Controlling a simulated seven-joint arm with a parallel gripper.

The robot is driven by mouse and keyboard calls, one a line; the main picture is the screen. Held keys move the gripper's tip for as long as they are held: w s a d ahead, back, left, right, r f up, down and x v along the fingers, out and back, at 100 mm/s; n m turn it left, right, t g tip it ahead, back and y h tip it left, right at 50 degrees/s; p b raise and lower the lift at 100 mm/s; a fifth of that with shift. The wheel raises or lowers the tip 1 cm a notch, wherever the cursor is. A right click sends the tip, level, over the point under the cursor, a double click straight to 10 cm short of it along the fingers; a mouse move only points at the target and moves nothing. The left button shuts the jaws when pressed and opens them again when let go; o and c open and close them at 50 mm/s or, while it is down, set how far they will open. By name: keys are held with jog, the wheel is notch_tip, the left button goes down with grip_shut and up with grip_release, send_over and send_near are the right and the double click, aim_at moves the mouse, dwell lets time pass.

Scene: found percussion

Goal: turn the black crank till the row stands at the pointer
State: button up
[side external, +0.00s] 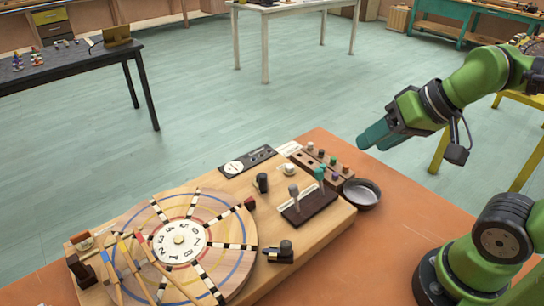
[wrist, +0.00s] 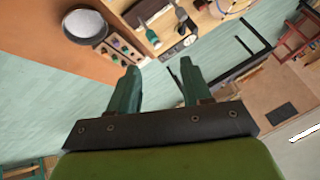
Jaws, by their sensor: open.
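A round wooden disc (side external: 224,265) with several black-and-white striped rows and a white numbered centre (side external: 180,241) lies on a wooden board. A small dark red block (side external: 250,203), perhaps the pointer, sits at its upper right rim; one striped row (side external: 232,214) ends close to it. A black piece with a round knob (side external: 283,252) stands right of the disc, and an upright black knob (side external: 262,182) stands farther back. I cannot tell for sure which is the crank. My gripper (side external: 372,140) is open and empty, high above the bench's right side, away from both. Its fingers also show in the wrist view (wrist: 158,64).
Two levers, grey-topped (side external: 293,190) and green-topped (side external: 319,173), stand on a dark base. Behind them is a block with coloured pegs (side external: 325,163). A dark bowl (side external: 361,194) stands at the board's right end. Coloured sticks (side external: 132,268) lie over the disc's left part.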

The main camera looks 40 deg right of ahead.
jog(key=w+a+g, duration=0.4)
jog(key=w+a, duration=0.1)
jog(key=w, duration=0.4)
jog(key=m+g+h, duration=0.2)
jog(key=m+g, duration=0.1)
send_over(263, 174)
jog(key=f, duration=0.1)
jog(key=r+m, duration=0.1)
notch_tip(263, 174, down, 16)
jog(key=shift+a+f, duration=0.1)
jog(key=shift+f, duration=0.05)
jog(key=shift+c, duration=0.5)
grip_shut()
